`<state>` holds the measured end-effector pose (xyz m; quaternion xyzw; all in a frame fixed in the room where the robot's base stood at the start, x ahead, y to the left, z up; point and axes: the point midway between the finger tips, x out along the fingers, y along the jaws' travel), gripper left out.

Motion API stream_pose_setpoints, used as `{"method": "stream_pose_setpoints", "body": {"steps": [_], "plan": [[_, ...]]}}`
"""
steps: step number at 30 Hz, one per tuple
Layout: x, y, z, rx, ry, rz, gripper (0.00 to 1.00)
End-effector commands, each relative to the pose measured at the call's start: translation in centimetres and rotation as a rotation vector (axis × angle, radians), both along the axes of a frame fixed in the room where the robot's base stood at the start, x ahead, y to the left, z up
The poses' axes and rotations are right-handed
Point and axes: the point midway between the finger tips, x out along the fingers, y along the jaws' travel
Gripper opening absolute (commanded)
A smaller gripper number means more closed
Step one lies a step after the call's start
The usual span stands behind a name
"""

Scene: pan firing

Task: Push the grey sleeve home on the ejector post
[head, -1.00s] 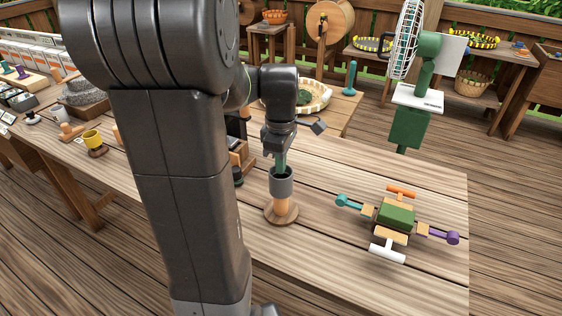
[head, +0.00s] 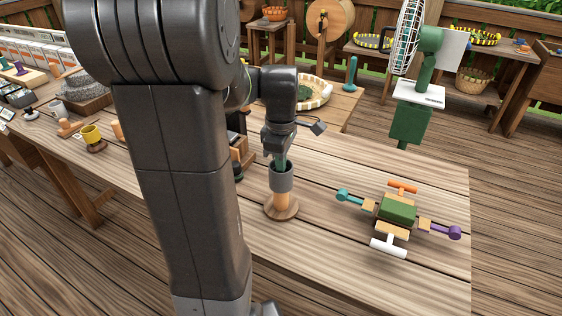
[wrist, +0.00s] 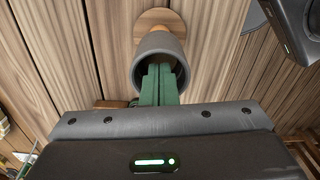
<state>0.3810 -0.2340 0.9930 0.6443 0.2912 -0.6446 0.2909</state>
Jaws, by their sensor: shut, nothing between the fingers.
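The grey sleeve (head: 281,180) sits upright around the upper part of the ejector post (head: 281,202), with bare wood showing between it and the round wooden base (head: 281,211). In the wrist view the sleeve (wrist: 161,45) shows as a dark open ring in front of the round base (wrist: 158,19). My gripper (head: 280,163) points down from above. Its green fingers (wrist: 157,83) are closed together with nothing between them, and their tips reach into the sleeve's open top. Whether they touch the sleeve or the post inside is hidden.
To the right on the table is a green block toy (head: 398,211) with coloured handles. A wooden box-like object stands just behind and left of the sleeve. The table in front of the post is clear.

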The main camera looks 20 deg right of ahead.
Motion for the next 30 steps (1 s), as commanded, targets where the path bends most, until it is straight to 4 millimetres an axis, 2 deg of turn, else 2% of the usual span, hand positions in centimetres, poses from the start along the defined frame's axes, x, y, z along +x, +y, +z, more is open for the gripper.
{"method": "stream_pose_setpoints", "body": {"steps": [30], "plan": [[0.0,0.0,-2.1,-0.001,-0.001,0.000,0.00]]}}
